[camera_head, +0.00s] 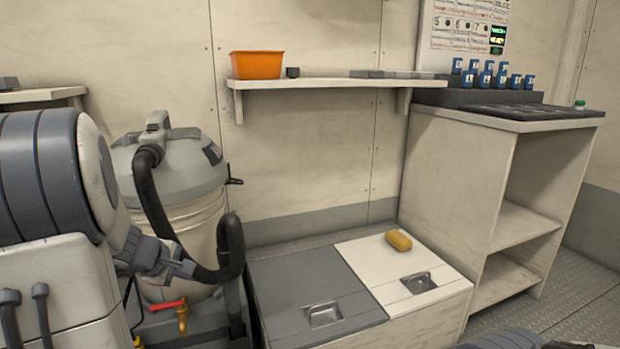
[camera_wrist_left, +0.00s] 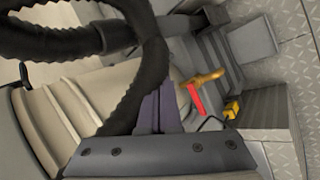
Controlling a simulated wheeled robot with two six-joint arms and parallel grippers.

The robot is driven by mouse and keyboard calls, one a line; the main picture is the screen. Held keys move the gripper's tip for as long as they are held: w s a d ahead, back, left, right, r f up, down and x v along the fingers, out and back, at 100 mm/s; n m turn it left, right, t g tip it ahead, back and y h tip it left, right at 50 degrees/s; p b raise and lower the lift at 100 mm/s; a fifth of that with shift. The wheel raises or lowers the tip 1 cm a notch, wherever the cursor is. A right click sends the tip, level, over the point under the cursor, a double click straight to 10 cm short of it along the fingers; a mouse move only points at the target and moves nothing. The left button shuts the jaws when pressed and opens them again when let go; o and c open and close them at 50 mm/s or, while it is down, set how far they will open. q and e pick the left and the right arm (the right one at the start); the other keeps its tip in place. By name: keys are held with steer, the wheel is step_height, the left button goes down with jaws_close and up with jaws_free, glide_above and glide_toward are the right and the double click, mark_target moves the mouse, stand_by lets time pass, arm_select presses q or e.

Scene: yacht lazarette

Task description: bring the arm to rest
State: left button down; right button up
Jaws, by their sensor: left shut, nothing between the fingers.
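My left arm comes in from the left in the head view, and my left gripper (camera_head: 184,267) is shut and empty. It hangs in front of the grey and cream vacuum drum (camera_head: 190,215), close to its black hose (camera_head: 232,245). In the left wrist view the shut fingers (camera_wrist_left: 160,108) point towards the hose (camera_wrist_left: 150,75) and the drum (camera_wrist_left: 85,95); I cannot tell whether they touch. My right gripper is not visible; a dark rounded part at the bottom edge of the head view cannot be made out.
A brass tap with a red handle (camera_head: 167,304) sits below the gripper. A yellow sponge-like block (camera_head: 398,240) lies on the white locker lid (camera_head: 368,262) beside a grey lid (camera_head: 290,285). A shelf (camera_head: 330,83) holds an orange bin (camera_head: 257,65). A cabinet (camera_head: 455,170) stands right.

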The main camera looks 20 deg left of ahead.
arm_select(q)
steer(key=s+d+f+m+g, duration=0.2)
steer(key=d+f+m, duration=0.1)
steer(key=d+m, duration=0.5)
steer(key=s+d+f+m+g, duration=0.25)
steer(key=d+m, duration=0.25)
steer(key=d, duration=0.5)
steer(key=s+d+f+m+g, duration=0.1)
steer(key=s+d+f+m, duration=0.2)
steer(key=d+m, duration=0.5)
steer(key=s+d+r+m+g+h+p, duration=0.1)
steer(key=s+d+r+m+p, duration=0.2)
steer(key=s+d+r+p, duration=0.5)
steer(key=s+d+r+m+g+h+p, duration=0.15)
steer(key=s+d+r+m+p, duration=0.3)
steer(key=r, duration=0.55)
step_height(320, 180, up, 37)
steer(key=d+n+p, duration=0.1)
steer(key=p, duration=3.5)
steer(key=shift+s+r+y+p, duration=0.15)
steer(key=shift+s+y+p, duration=0.15)
steer(key=shift+y+p, duration=0.15)
steer(key=shift+d+n, duration=0.1)
steer(key=shift+n, duration=0.15)
steer(key=shift+d, duration=0.15)
